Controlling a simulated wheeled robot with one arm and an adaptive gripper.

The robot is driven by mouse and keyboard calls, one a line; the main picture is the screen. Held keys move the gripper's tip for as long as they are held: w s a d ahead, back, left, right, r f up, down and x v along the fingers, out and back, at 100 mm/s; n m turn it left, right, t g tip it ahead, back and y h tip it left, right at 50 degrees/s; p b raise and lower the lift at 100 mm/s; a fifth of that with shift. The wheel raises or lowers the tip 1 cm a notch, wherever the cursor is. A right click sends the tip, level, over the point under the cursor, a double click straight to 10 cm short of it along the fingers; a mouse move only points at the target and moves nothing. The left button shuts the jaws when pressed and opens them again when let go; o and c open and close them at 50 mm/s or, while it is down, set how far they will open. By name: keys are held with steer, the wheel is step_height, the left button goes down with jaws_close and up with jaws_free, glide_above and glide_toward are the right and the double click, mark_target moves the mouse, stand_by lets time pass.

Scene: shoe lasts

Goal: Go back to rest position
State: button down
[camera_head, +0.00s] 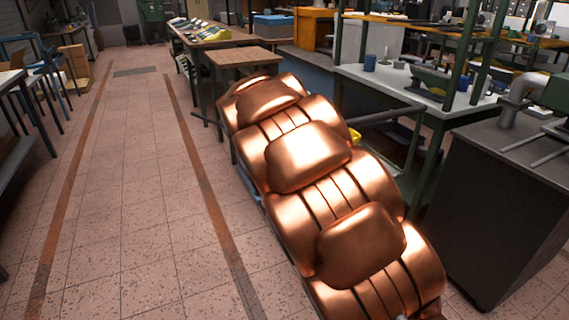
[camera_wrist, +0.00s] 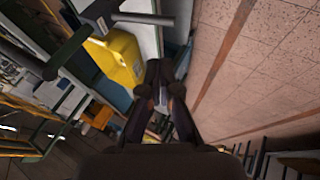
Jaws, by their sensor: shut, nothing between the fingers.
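My gripper (camera_wrist: 162,78) shows in the wrist view with its dark fingers close together and nothing seen between them. It is over the side of the aisle, with the tiled floor to the right and a yellow bin to the left. In the head view my copper-coloured arm stretches from the lower right up to the middle. My gripper cannot be made out in that view.
The yellow bin (camera_wrist: 121,58) is close by the fingers in the wrist view. A wooden-topped table (camera_head: 243,57) stands behind my arm. A white workbench (camera_head: 405,85) and a dark cabinet (camera_head: 495,205) stand to the right. The tiled aisle (camera_head: 130,190) on the left is clear.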

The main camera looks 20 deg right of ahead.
steer(key=s+a+f+m+g+y, duration=0.1)
steer(key=s+a+f+g+y, duration=0.15)
steer(key=s, duration=1.35)
steer(key=s+a+f+g+y, duration=0.1)
steer(key=s+a+f+g, duration=0.15)
steer(key=s, duration=1.25)
steer(key=s+a+f+m+g+y, duration=0.1)
steer(key=s+a+f+g+y, duration=0.15)
steer(key=s, duration=1.35)
steer(key=s+a+p+v, duration=0.1)
steer(key=p+v, duration=1.4)
steer(key=v, duration=0.1)
steer(key=shift+s+a+r+t+h, duration=0.25)
steer(key=shift+a+r+t+h, duration=0.1)
steer(key=shift+r+h, duration=0.1)
